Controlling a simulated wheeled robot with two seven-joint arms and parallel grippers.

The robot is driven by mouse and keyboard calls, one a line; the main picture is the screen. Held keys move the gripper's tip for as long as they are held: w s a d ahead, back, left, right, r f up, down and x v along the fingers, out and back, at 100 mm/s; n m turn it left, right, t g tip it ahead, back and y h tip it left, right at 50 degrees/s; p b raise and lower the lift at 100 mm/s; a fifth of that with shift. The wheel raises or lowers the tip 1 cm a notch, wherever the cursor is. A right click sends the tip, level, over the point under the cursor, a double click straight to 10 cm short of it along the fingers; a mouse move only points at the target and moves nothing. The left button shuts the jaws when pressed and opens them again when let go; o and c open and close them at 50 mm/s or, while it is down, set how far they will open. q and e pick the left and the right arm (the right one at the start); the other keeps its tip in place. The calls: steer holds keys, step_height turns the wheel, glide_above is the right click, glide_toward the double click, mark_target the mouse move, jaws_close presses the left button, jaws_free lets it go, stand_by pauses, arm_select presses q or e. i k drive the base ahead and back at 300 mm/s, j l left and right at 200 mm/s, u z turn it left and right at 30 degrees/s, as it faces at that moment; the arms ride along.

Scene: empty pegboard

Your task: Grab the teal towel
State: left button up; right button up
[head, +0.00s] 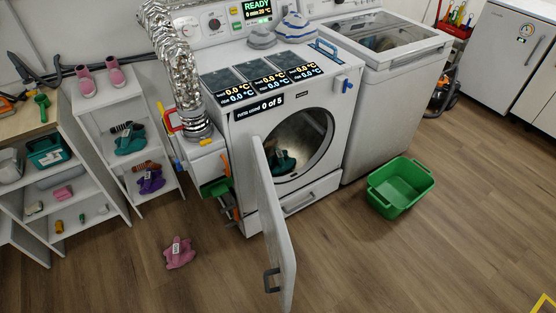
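A crumpled teal cloth (282,160) lies inside the drum of the white front-loading machine (335,150), near the lower left of the round opening. I cannot tell which of the two is the teal towel. The machine's door (273,230) stands wide open towards me. Neither of my grippers is in view.
A pink cloth (179,253) lies on the wooden floor left of the door. A purple cloth (150,180) sits lower on the shelf. A green basket (400,188) stands on the floor at the right. The floor in front is mostly clear.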

mark_target(280, 162)
steer(key=i+l+u, duration=0.15)
steer(key=l, duration=0.35)
steer(key=l+u, duration=0.2)
steer(key=l, duration=0.3)
steer(key=i+l+u, duration=0.15)
steer(key=l, duration=0.35)
